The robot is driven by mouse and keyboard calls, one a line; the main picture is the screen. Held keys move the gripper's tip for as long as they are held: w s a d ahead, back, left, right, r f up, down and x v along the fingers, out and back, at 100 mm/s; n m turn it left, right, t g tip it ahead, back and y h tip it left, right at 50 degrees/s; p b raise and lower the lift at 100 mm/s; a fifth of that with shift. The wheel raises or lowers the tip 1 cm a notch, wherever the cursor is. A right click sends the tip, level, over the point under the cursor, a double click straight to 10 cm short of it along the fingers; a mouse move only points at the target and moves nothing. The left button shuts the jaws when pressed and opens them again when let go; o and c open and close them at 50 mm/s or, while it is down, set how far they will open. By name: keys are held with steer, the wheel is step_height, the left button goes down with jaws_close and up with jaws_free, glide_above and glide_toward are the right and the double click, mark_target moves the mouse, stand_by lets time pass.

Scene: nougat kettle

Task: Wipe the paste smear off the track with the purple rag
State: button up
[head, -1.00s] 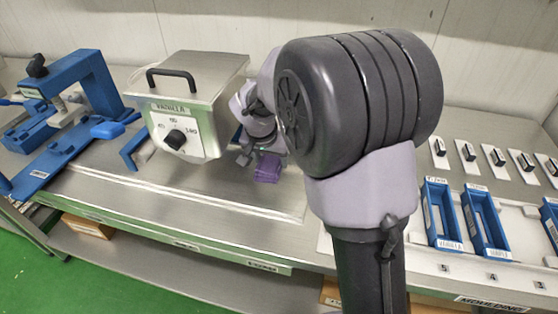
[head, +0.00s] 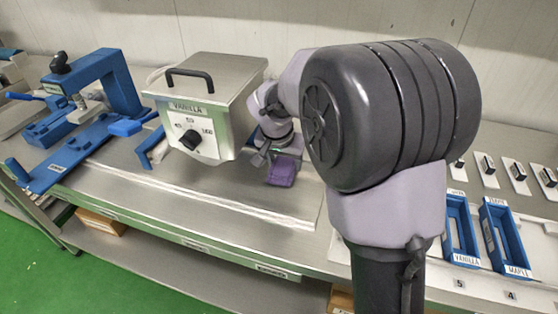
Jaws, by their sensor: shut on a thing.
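My gripper (head: 279,157) is shut on the purple rag (head: 283,173), just right of the kettle. The rag hangs low over the steel bench, and I cannot tell whether it touches the surface. A pale track (head: 215,205) runs along the bench in front of the kettle, left of and nearer than the rag. I cannot make out the paste smear as separate from the pale track lines. My own arm hides the bench to the right of the rag.
The steel kettle (head: 237,85), labelled VANILLA, stands close left of my gripper. A blue clamp frame (head: 118,85) and blue rail (head: 70,150) are at the left. Blue moulds (head: 503,240) stand at the right. The bench front between kettle and edge is clear.

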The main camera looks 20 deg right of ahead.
mark_target(313, 175)
steer(key=s+d, duration=0.1)
steer(key=d, duration=0.1)
steer(key=s+d, duration=0.3)
steer(key=d, duration=0.1)
steer(key=shift+s+d+f, duration=0.2)
steer(key=shift+d+f, duration=0.05)
steer(key=shift+f, duration=0.15)
steer(key=shift+s+d, duration=0.6)
steer(key=shift+d, duration=0.2)
steer(key=shift+s+d, duration=0.55)
steer(key=shift+d, duration=0.25)
step_height(313, 175, up, 6)
steer(key=p, duration=0.4)
step_height(313, 175, up, 3)
steer(key=shift+p, duration=1.25)
